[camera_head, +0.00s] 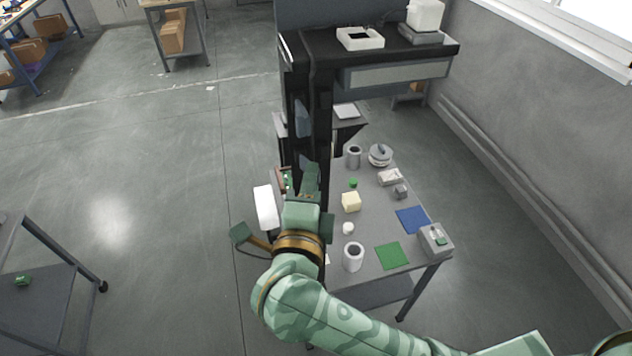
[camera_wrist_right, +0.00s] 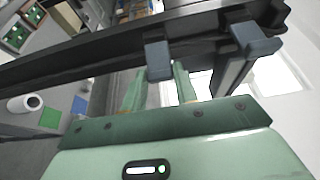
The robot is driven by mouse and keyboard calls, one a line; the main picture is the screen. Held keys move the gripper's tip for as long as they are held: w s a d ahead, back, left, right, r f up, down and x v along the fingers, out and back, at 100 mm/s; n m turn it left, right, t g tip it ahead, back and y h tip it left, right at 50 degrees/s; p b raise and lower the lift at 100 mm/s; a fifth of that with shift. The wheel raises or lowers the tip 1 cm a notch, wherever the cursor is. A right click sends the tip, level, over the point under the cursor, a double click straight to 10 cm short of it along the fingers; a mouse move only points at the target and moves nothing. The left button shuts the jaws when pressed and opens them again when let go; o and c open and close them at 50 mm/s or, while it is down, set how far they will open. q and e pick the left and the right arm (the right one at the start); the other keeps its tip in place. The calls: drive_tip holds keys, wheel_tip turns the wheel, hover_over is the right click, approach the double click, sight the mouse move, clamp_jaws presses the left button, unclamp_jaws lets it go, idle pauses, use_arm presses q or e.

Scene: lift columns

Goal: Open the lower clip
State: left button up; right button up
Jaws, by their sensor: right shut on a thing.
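A tall black column (camera_head: 319,112) stands at the left edge of the table. In the head view a blue-grey clip (camera_head: 303,118) shows on it, above my right gripper (camera_head: 306,176). In the right wrist view the column runs across the top as a dark bar (camera_wrist_right: 70,61) with two blue-grey clips. My right gripper's green fingers (camera_wrist_right: 160,84) reach up to the nearer clip (camera_wrist_right: 158,60), one on each side, and are shut on it. This appears to be the lower clip. The other clip (camera_wrist_right: 255,38) is to its right, free. My left gripper is not in view.
The grey table (camera_head: 375,225) holds several small items, including a white cylinder (camera_head: 353,257), a pale yellow block (camera_head: 351,202), a green mat (camera_head: 391,256) and a blue mat (camera_head: 412,219). A dark shelf (camera_head: 428,50) juts right from the column top.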

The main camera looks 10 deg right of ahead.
drive_tip(key=shift+a+f+h, duration=0.1)
drive_tip(key=shift+a+h, duration=0.05)
drive_tip(key=shift+h, duration=0.15)
drive_tip(key=o, duration=1)
